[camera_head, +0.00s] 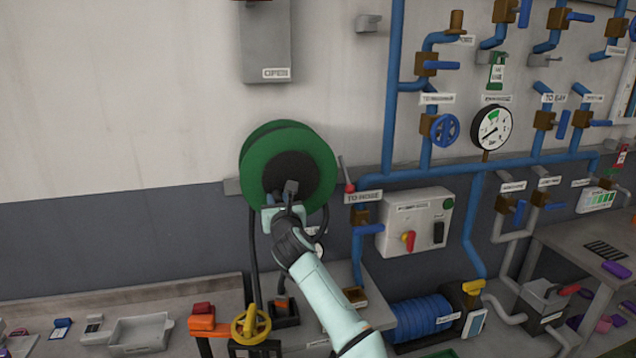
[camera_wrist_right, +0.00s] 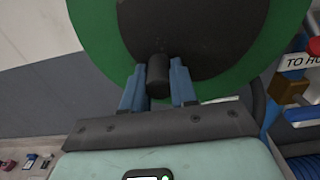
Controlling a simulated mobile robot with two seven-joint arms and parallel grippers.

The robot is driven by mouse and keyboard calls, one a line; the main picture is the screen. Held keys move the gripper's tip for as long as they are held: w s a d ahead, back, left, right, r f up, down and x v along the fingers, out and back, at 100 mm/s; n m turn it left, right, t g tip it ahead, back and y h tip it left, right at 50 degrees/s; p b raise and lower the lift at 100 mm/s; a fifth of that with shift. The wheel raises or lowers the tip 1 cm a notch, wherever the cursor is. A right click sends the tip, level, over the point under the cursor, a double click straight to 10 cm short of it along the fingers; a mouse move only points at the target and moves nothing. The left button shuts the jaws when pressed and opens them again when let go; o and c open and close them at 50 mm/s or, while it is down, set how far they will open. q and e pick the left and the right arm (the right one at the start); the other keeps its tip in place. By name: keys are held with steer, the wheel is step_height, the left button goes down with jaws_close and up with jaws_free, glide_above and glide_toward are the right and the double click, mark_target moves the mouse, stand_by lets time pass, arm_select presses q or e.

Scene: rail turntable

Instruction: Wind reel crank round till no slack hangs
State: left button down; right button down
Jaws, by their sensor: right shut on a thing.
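The green hose reel (camera_head: 262,148) is fixed to the wall in the head view, with a dark round hub. Its green rim also shows in the right wrist view (camera_wrist_right: 99,28). My right gripper (camera_head: 287,199) is at the lower part of the hub. In the wrist view my right gripper (camera_wrist_right: 158,78) has its blue fingers on both sides of the dark crank handle (camera_wrist_right: 158,70) and is shut on it. A black hose (camera_head: 253,250) hangs from the reel's left side, and another loop hangs at its right. My left gripper is not in view.
Blue pipes (camera_head: 390,120) with valves and a pressure gauge (camera_head: 491,129) cover the wall at right. A grey switch box (camera_head: 415,221) is right of the reel. Below stand a yellow handwheel (camera_head: 251,324), a grey tray (camera_head: 141,333) and a blue coil (camera_head: 420,318).

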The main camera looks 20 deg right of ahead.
steer(key=shift+d, duration=0.2)
steer(key=shift+d+f, duration=0.45)
steer(key=shift+d, duration=0.15)
steer(key=shift+d, duration=0.1)
steer(key=shift+d+f, duration=0.25)
steer(key=shift+d, duration=0.2)
steer(key=shift+d, duration=0.1)
